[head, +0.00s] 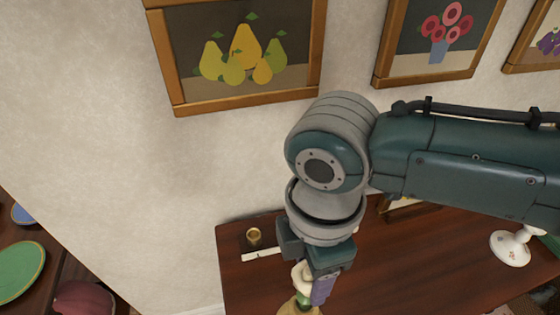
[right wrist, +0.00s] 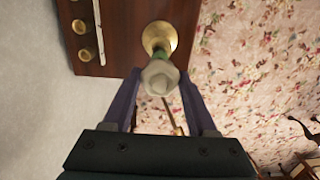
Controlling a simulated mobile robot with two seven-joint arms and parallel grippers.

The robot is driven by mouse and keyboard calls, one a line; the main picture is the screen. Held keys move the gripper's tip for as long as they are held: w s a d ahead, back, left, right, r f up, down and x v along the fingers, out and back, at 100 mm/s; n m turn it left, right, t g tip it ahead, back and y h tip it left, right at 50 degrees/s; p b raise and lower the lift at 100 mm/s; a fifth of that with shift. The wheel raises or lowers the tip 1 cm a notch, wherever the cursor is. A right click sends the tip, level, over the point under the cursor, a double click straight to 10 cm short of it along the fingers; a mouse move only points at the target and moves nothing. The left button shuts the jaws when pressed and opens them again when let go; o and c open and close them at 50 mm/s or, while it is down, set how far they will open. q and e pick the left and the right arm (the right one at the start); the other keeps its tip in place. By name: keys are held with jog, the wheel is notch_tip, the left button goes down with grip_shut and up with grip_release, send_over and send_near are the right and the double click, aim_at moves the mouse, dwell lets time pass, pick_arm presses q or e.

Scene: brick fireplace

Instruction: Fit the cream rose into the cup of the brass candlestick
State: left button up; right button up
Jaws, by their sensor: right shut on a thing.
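My right gripper (head: 311,284) is shut on the cream rose (head: 300,279) near the table's front-left part in the head view. In the right wrist view the pale rose head (right wrist: 160,78) sits between the two purple fingers, with green below it. The brass candlestick (right wrist: 152,34) lies directly behind the rose in that view, close to the table's edge. In the head view yellowish brass (head: 288,306) shows under the gripper at the bottom edge. The rose hides the cup, so I cannot tell whether the stem is inside it. My left gripper is not in view.
A white patterned vessel (head: 511,248) is at the right. Framed pictures hang on the wall behind.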

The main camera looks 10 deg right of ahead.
jog(key=shift+f+b, duration=0.7)
jog(key=shift+f, duration=0.35)
jog(key=o, duration=1.2)
notch_tip(320, 180, up, 10)
jog(key=shift+r+p, duration=0.1)
jog(key=shift+p, duration=0.35)
